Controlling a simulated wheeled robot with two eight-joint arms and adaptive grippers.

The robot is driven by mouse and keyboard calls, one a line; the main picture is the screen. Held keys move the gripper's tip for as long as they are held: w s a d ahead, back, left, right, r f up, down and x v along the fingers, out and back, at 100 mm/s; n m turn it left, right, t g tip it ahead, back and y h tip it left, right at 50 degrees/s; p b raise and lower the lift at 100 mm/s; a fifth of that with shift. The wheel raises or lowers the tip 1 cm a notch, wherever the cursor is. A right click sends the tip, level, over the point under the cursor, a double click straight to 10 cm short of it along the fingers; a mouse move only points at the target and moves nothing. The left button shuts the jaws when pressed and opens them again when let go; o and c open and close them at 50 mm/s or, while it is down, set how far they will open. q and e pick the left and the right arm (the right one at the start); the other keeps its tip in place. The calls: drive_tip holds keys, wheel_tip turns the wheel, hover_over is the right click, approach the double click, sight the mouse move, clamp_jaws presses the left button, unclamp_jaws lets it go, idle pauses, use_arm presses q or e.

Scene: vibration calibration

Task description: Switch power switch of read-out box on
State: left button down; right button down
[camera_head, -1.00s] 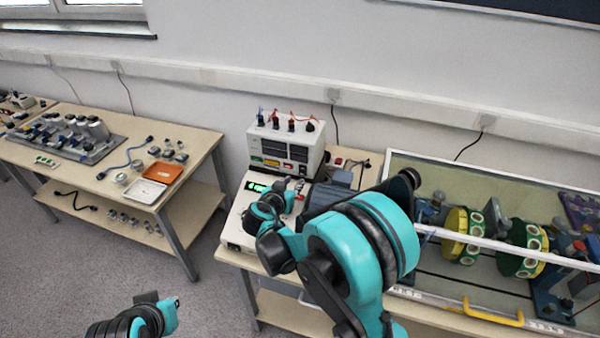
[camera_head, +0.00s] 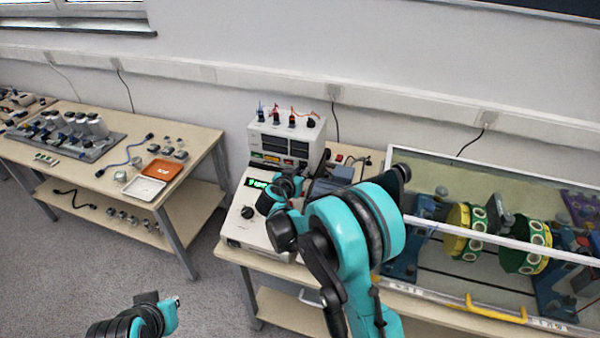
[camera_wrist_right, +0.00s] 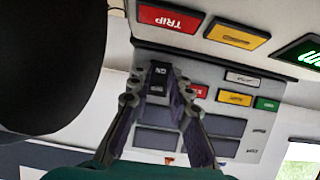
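The read-out box (camera_head: 308,136) is the white box with dark displays at the back of the bench in the head view. The right wrist view shows its front panel (camera_wrist_right: 232,152) with dark displays and coloured lamps. Its black power switch (camera_wrist_right: 159,78), marked ON, shows between my right fingers. My right gripper (camera_wrist_right: 157,92) has its fingers a little apart, one on each side of the switch; I cannot tell if they touch it. In the head view my right wrist hides the fingers. My left arm's end shows at the bottom left, without clear fingers.
A glass-covered rotor rig (camera_head: 480,185) is at the right. Another table (camera_head: 88,172) stands left.

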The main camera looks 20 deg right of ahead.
drive_tip(key=shift+f+t+h+b, duration=0.6)
drive_tip(key=shift+t+h+b, duration=0.3)
drive_tip(key=shift+b, duration=1.55)
drive_tip(key=shift+r+t, duration=0.15)
drive_tip(key=shift+t, duration=0.15)
drive_tip(key=c, duration=1.7)
unclamp_jaws()
drive_tip(key=shift+r, duration=0.1)
drive_tip(key=v, duration=1.2)
